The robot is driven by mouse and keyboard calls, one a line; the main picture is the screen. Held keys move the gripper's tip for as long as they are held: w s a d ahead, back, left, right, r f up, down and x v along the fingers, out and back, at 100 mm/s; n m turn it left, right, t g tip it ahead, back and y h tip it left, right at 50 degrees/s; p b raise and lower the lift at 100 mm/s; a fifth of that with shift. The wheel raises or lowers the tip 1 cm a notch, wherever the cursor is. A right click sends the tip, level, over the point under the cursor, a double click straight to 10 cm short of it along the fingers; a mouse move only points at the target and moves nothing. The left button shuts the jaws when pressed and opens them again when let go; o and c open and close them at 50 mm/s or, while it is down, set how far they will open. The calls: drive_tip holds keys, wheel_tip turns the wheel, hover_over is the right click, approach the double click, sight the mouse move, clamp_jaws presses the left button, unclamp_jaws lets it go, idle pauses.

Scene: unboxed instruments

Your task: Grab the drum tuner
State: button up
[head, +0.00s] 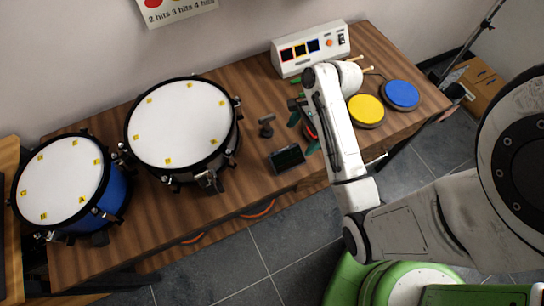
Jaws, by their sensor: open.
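A small grey T-shaped tool (266,125) stands on the wooden table right of the large drum; it looks like a drum tuner. A small dark box with a screen (287,158) lies in front of it, near the table's front edge. I cannot tell for certain which of the two is the drum tuner. My gripper (303,133) is open, with dark green fingertips, just right of the tool and above the dark box. I see nothing between its fingers. My arm covers part of the table behind it.
A large white-topped drum (180,122) and a blue drum (60,180) stand on the left. A white control box (311,48) stands at the back. Yellow (366,109) and blue (401,94) pads lie right of my arm; a red pad is mostly hidden. The wooden table (235,185) is bare front-centre.

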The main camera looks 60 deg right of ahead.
hover_over(290, 156)
drive_tip(key=d, duration=0.2)
drive_tip(key=f, duration=0.4)
drive_tip(key=shift+s+f, duration=0.1)
drive_tip(key=shift+s, duration=0.2)
drive_tip(key=shift+s+x, duration=0.2)
drive_tip(key=shift+x, duration=1.15)
drive_tip(key=shift+s+x, duration=0.15)
drive_tip(key=shift+x, duration=1.2)
drive_tip(key=shift+a, duration=0.15)
drive_tip(key=c, duration=1.2)
